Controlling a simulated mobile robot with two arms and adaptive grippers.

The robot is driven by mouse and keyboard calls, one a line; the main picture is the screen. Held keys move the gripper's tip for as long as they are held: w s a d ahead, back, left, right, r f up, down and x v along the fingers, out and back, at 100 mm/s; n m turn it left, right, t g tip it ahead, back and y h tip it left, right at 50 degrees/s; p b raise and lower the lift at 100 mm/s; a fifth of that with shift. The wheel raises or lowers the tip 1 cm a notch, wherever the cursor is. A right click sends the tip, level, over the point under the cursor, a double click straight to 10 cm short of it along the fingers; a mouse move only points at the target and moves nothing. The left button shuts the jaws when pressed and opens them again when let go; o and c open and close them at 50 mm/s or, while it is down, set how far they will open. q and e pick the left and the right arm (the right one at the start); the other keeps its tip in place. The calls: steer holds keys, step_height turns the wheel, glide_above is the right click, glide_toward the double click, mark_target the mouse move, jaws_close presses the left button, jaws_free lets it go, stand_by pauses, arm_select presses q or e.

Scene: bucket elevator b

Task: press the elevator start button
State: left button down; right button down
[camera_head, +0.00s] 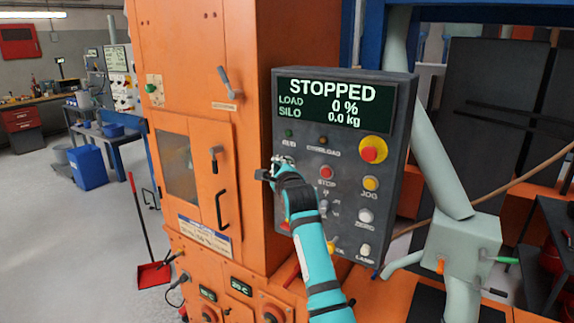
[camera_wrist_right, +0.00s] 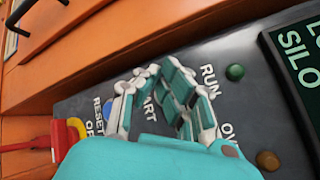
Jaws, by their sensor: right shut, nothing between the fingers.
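The grey control panel (camera_head: 345,235) has a display (camera_head: 320,102) that reads STOPPED, LOAD 0 % and SILO 0.0 kg. My right gripper (camera_head: 273,171) is shut and empty at the panel's left edge, below the small green RUN lamp (camera_head: 289,133). In the right wrist view the gripper (camera_wrist_right: 158,85) is over a label of which only "ART" shows, and the start button itself is hidden behind the fingers. Whether the fingertips touch the panel I cannot tell. My left gripper is out of view.
A red STOP button (camera_head: 326,172) and a yellow-and-red emergency stop (camera_head: 373,150) sit to the gripper's right. A blue button (camera_wrist_right: 108,112) is partly visible by RESET. The orange machine cabinet (camera_head: 195,60) stands directly left of the panel.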

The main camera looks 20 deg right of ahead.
stand_by(0.7)
steer(key=shift+w+d, duration=0.25)
steer(key=shift+d, duration=0.05)
steer(key=shift+w+d, duration=0.25)
steer(key=shift+d, duration=0.15)
stand_by(0.7)
steer(key=shift+a, duration=0.1)
steer(key=shift+s+a+p, duration=0.55)
steer(key=shift+p, duration=0.05)
steer(key=shift+a, duration=0.15)
steer(key=s+a+p, duration=0.1)
steer(key=a, duration=0.1)
steer(key=s+a+p, duration=0.1)
steer(key=s, duration=0.1)
steer(key=shift+a, duration=0.35)
